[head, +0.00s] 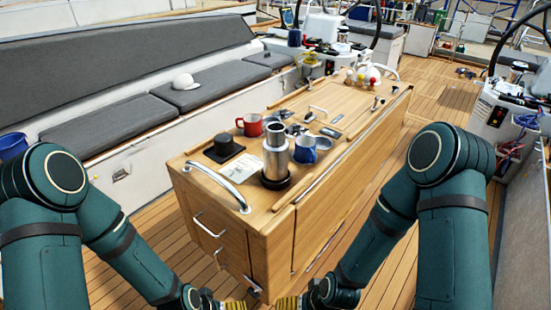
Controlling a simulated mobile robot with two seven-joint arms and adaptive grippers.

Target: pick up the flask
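The flask (275,152) is a silver metal cylinder with a narrower top. It stands upright at the near end of the wooden cockpit table (262,212), with a dark round base or holder at its foot. My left gripper (236,305) and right gripper (288,303) are at the bottom edge of the head view, below the table top and in front of its near end. Only their yellowish parts show and the fingertips are cut off, so I cannot tell whether they are open or shut. Neither touches the flask.
A blue mug (305,150) stands close to the right of the flask. A red mug (250,124), a black object (224,149) and a paper (238,172) lie behind and left. A metal grab rail (216,184) edges the near left corner. Cushioned benches (110,125) run left.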

